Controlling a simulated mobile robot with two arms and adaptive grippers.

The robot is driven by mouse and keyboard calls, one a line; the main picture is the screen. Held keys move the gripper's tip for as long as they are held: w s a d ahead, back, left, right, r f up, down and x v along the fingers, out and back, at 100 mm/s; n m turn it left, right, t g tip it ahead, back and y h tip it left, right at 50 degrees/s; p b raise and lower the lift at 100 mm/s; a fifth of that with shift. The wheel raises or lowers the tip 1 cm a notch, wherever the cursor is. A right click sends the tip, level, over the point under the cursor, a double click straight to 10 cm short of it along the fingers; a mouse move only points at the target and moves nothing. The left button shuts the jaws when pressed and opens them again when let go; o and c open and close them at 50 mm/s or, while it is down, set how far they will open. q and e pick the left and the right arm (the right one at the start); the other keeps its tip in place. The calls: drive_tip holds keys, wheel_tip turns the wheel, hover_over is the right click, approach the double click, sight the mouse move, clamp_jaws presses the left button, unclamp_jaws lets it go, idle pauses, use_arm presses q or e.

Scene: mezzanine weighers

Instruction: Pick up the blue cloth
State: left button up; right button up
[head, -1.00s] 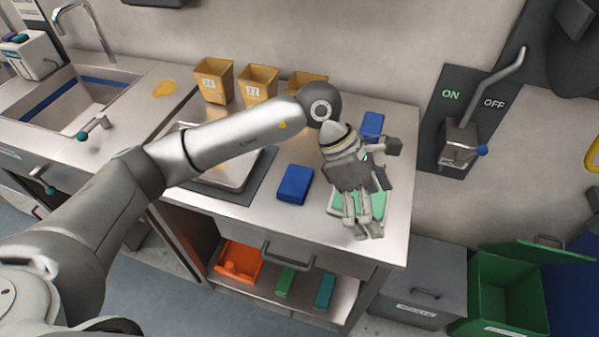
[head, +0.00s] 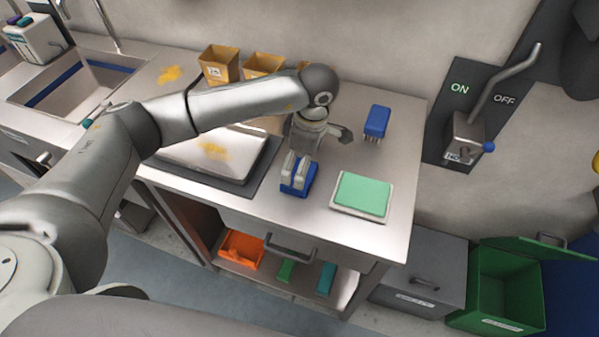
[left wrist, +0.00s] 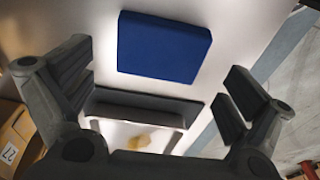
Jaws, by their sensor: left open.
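The blue cloth (head: 300,181) is a folded rectangular pad lying on the steel counter, between the weigher and the green cloth. In the left wrist view the cloth (left wrist: 163,47) lies flat ahead of the fingers, at top centre. My left gripper (head: 296,172) is over the cloth in the head view and hides part of it. In the left wrist view the left gripper (left wrist: 160,95) is open and empty, its fingers wide apart, and the cloth is not between them. My right gripper is not in view.
A green cloth on a white tray (head: 340,208) lies to the right. A blue brush (head: 376,121) stands behind it. The weigher (head: 218,155), with a yellow stain, is at left. Yellow bins (head: 217,66) line the wall. A lever (head: 470,130) is on the right wall.

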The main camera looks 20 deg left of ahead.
sight(313, 168)
use_arm(q)
wheel_tip(313, 168, down, 3)
drive_tip(key=shift+a+f+p, duration=0.15)
drive_tip(key=shift+f+p, duration=0.05)
drive_tip(key=shift+p, duration=0.5)
drive_tip(key=shift+f, duration=0.3)
drive_tip(key=shift+c, duration=0.4)
drive_tip(key=c, duration=0.6)
